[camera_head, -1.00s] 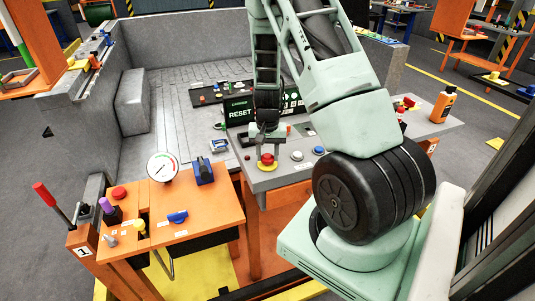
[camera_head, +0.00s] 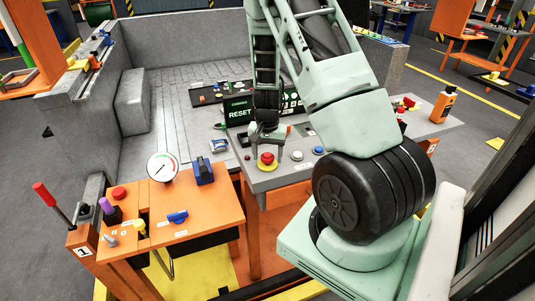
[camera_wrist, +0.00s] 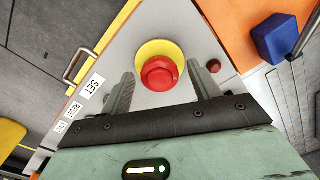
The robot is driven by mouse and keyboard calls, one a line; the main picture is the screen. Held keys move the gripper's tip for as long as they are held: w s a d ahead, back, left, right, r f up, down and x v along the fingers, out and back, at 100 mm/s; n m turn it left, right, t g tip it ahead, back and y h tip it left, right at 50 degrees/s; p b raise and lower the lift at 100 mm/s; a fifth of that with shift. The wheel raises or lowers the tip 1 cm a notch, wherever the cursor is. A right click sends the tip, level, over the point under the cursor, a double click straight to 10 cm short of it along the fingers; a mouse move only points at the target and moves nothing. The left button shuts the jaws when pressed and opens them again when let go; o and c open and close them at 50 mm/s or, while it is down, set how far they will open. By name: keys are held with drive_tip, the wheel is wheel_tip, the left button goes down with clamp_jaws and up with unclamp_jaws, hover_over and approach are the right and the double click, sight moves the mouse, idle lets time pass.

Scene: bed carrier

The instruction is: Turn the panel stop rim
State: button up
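The stop is a red mushroom button (camera_head: 267,158) with a yellow rim (camera_head: 266,166) around its base, on the grey panel. In the wrist view the red button (camera_wrist: 159,74) and yellow rim (camera_wrist: 154,47) lie ahead of my gripper (camera_wrist: 161,69). Its two fingers are apart, one to each side of the button, with nothing held. In the head view my gripper (camera_head: 266,146) is just above and behind the button. I cannot tell whether a finger touches the rim. Part of the rim is hidden by the button.
A white button (camera_head: 297,155) and a blue button (camera_head: 319,150) sit to the right on the panel. The RESET screen (camera_head: 240,114) stands behind. An orange table (camera_head: 205,220) with a gauge (camera_head: 162,167) and a blue block (camera_head: 204,171) is at the left.

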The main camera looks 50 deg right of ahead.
wheel_tip(320, 180, up, 17)
drive_tip(key=shift+r+b, duration=0.2)
drive_tip(key=shift+b, duration=0.15)
idle(0.4)
idle(0.4)
